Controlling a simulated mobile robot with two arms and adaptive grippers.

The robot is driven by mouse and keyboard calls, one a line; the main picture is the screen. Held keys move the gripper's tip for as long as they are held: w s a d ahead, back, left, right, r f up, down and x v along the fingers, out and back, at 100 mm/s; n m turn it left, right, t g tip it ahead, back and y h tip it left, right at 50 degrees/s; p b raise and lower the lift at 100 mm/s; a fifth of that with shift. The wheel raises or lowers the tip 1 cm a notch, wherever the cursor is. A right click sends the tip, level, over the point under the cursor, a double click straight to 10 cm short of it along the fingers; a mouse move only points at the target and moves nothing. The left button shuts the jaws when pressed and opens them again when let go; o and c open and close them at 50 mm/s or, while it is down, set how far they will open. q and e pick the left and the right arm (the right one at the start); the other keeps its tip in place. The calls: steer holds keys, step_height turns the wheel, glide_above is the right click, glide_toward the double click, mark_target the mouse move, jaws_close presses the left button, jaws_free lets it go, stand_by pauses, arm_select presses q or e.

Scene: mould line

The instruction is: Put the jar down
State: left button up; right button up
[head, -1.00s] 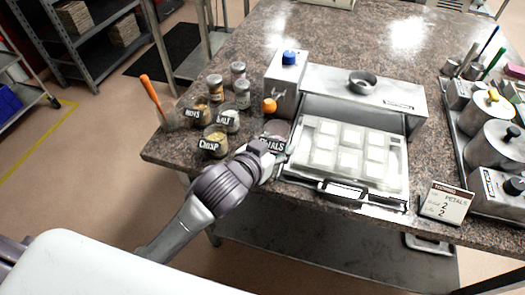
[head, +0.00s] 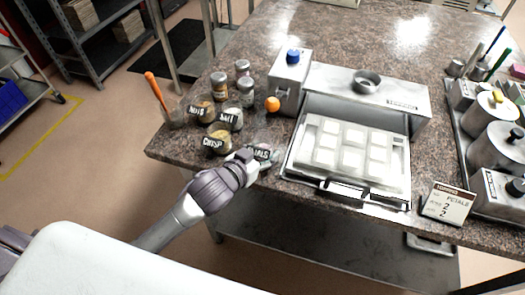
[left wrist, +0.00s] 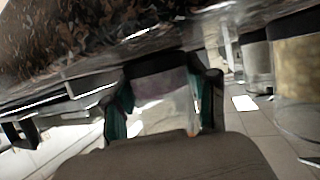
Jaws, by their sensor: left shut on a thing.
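The jar (head: 263,152), with a black label ending in "ALS", is at the front edge of the stone table, left of the mould tray. My left gripper (head: 257,157) is shut on it. In the left wrist view the clear jar (left wrist: 166,104) sits between the two green-padded fingers (left wrist: 165,108), with a dark band at its top in the picture. My gripper hides part of the jar in the head view. I cannot tell whether its base touches the table. My right gripper is in neither view.
Jars labelled CRISP (head: 218,139), SALT (head: 231,117) and NUTS (head: 203,109) stand to the left, with shaker jars behind. The mould tray (head: 290,160) and a card sign (head: 447,203) are to the right.

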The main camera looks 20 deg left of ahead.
arm_select(q)
steer(key=o, duration=1.2)
steer(key=shift+f, duration=0.1)
steer(key=shift+c, duration=0.2)
steer(key=shift+o, duration=0.4)
